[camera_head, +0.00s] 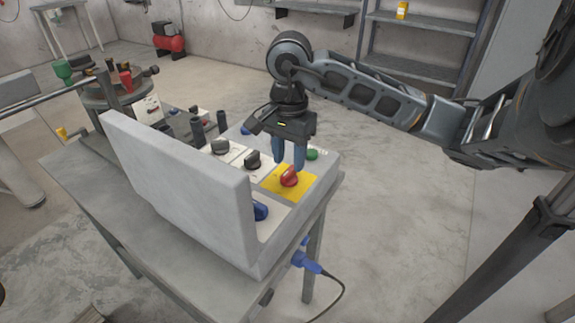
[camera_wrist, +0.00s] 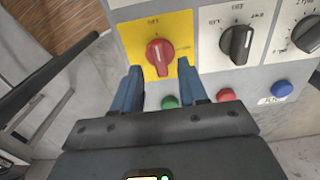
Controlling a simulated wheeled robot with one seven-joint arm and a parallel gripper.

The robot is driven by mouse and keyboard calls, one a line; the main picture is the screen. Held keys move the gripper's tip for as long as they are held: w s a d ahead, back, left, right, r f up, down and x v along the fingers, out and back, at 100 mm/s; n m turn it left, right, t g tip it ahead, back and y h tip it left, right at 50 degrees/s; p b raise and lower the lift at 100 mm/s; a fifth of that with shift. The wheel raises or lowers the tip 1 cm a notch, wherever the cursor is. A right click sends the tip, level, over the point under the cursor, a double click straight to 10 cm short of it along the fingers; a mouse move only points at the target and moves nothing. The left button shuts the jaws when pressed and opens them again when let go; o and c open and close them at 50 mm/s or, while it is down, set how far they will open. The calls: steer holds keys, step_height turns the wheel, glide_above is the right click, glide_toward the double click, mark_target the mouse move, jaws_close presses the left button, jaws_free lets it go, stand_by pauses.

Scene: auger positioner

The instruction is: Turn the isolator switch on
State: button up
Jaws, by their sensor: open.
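The isolator switch is a red rotary knob (camera_head: 289,177) on a yellow plate (camera_head: 272,185) at the near right part of the control panel. In the wrist view the red knob (camera_wrist: 159,52) stands on the yellow plate (camera_wrist: 132,33), its pointer ridge roughly upright in the picture. My gripper (camera_head: 289,160) is above the panel, pointing down, with its blue fingers over the knob's far side. In the wrist view my gripper (camera_wrist: 159,80) is open, with its fingertips either side of the knob's lower end. I cannot tell whether they touch it.
Black knobs (camera_head: 252,160) sit on white plates beside the yellow one. Green (camera_wrist: 169,102), red (camera_wrist: 227,95) and blue (camera_wrist: 282,88) buttons line the panel edge near my fingers. A tall grey panel wall (camera_head: 180,185) rises on the near side. Open floor lies right of the table.

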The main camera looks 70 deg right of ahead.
mark_target(289, 170)
steer(key=shift+f, duration=1.55)
jaws_close()
